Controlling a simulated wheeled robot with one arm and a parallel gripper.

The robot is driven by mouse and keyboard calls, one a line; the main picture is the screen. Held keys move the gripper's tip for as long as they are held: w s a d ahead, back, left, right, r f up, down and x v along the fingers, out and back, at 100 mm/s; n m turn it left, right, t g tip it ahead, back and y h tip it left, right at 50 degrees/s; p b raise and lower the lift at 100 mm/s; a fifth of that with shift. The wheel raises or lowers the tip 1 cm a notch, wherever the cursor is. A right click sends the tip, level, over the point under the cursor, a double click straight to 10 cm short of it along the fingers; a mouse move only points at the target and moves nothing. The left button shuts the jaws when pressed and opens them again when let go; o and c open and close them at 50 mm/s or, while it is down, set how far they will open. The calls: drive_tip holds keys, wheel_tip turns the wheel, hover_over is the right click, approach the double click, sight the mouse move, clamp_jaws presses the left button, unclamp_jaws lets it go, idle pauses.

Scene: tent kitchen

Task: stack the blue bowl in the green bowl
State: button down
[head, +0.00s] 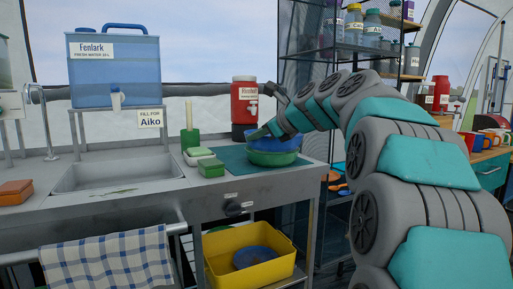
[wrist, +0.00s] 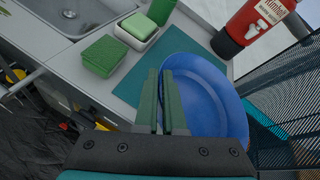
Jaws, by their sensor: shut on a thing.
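The blue bowl (head: 285,141) sits upright inside or just above the green bowl (head: 272,159), which stands on a teal mat on the counter. I cannot tell whether the two bowls touch. My gripper (head: 258,133) is shut on the blue bowl's rim, at its left side. In the wrist view the fingers (wrist: 163,78) close over the left rim of the blue bowl (wrist: 208,92). The green bowl is hidden there beneath the blue one.
A green sponge (head: 211,168) and a soap dish (head: 198,155) stand left of the mat (head: 235,156), beside the sink (head: 115,178). A red jug (head: 244,100) stands behind the bowls. Below is a yellow tub (head: 225,271) holding a blue dish. A shelf rack (head: 312,47) rises at the right.

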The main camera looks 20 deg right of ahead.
drive_tip(key=shift+w+d+f, duration=0.1)
drive_tip(key=shift+w+d, duration=0.25)
drive_tip(key=shift+w, duration=0.45)
drive_tip(key=shift+w+d+f, duration=0.1)
drive_tip(key=shift+w+d, duration=0.3)
drive_tip(key=shift+w, duration=0.45)
drive_tip(key=shift+w+d+f, duration=0.1)
drive_tip(key=shift+w+d, duration=0.25)
drive_tip(key=shift+w, duration=0.45)
drive_tip(key=shift+f+b, duration=0.75)
drive_tip(key=shift+f, duration=1.05)
drive_tip(key=c, duration=1)
unclamp_jaws()
